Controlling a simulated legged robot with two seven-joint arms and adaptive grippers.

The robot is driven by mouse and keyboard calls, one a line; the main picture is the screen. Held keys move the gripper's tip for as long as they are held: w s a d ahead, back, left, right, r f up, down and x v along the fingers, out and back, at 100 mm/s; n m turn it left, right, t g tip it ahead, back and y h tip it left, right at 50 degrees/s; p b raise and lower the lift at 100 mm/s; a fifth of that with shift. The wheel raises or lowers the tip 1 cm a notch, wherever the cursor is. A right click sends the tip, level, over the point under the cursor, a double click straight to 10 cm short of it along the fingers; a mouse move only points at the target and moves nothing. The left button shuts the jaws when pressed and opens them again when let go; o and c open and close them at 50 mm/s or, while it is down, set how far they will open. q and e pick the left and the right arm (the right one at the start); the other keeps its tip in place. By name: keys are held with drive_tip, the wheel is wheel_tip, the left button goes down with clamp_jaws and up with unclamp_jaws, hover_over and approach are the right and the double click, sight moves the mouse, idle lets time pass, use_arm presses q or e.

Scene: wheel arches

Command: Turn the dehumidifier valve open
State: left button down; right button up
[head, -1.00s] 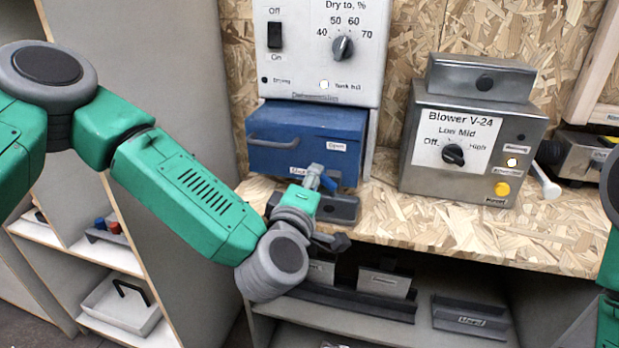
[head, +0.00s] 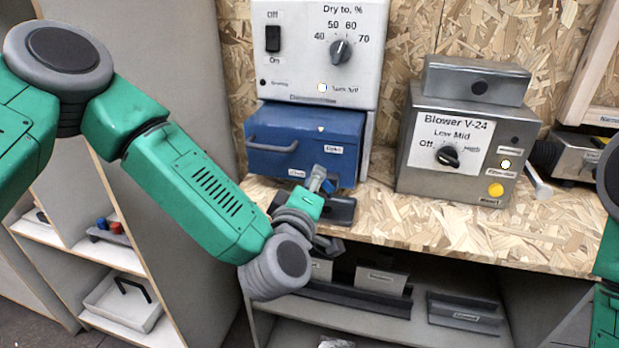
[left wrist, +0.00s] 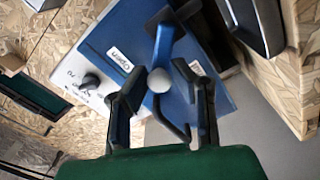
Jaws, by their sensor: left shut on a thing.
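The dehumidifier (head: 320,45) is a white panel with a switch and knob above a blue box (head: 310,125). The valve handle is blue and shows at the box's lower front, partly hidden by my gripper; in the left wrist view the blue handle (left wrist: 163,48) ends in a pale round tip between my fingers. A label (left wrist: 118,61) reading "Open" is beside it. My left gripper (head: 319,181) is at the handle, and in the left wrist view its dark fingers (left wrist: 160,76) stand on both sides of it, shut on it. My right gripper is out of the head view.
A grey Blower V-24 box (head: 465,145) stands to the right on the chipboard shelf (head: 415,222). A dark block (head: 342,211) lies beside my gripper. Metal holders (head: 380,282) sit on the lower shelf. The shelf front between gripper and blower is clear.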

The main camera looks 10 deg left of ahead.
sight(336, 167)
use_arm(q)
drive_tip(key=shift+s+d+r+m+p, duration=0.1)
drive_tip(key=shift+d+m+p, duration=0.35)
drive_tip(key=shift+m+p, duration=0.45)
drive_tip(key=shift+s+d+r+m+p, duration=0.1)
drive_tip(key=shift+d+m+p, duration=0.45)
drive_tip(key=shift+m, duration=0.55)
drive_tip(key=shift+s+d+f+m+p, duration=0.1)
drive_tip(key=shift+d+m+p, duration=0.1)
drive_tip(key=shift+m+p, duration=0.65)
drive_tip(key=shift+d+m+p, duration=0.2)
drive_tip(key=shift+m+p, duration=0.3)
drive_tip(key=shift+m, duration=0.55)
drive_tip(key=c, duration=1.5)
unclamp_jaws()
drive_tip(key=shift+o, duration=0.4)
drive_tip(key=shift+w+d, duration=0.2)
drive_tip(key=shift+w, duration=0.05)
drive_tip(key=s, duration=1.2)
drive_tip(key=shift+a, duration=0.15)
drive_tip(key=shift+a, duration=0.15)
